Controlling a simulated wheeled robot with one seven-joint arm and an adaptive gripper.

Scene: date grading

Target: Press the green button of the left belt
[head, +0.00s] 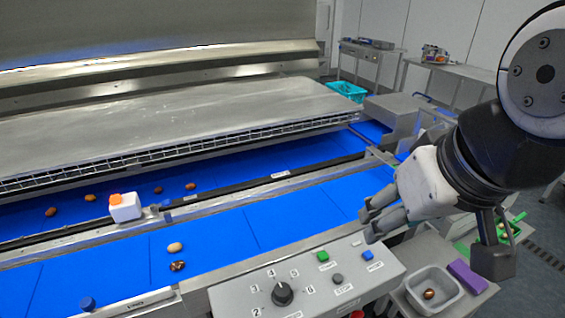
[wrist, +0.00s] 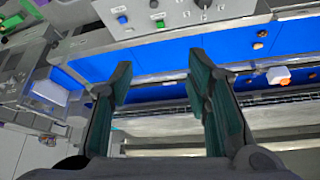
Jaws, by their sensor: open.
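The green button (head: 322,256) sits on the grey control panel (head: 235,300) at the front, left of a blue button (head: 367,255) and above a grey button (head: 337,279). It also shows near the top of the wrist view (wrist: 160,24), beyond and between my fingers. My gripper (head: 369,226) is open and empty, its fingers pointing left, up and to the right of the green button in the head view and apart from it. In the wrist view both fingers of my gripper (wrist: 160,75) are spread over the blue belt.
A black knob (head: 282,293) is on the panel. Blue belts (head: 205,242) carry several brown dates. A white box with an orange top (head: 124,207) stands on the rail between them. A grey bin (head: 412,280) holding one date and a purple block (head: 468,276) are at right.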

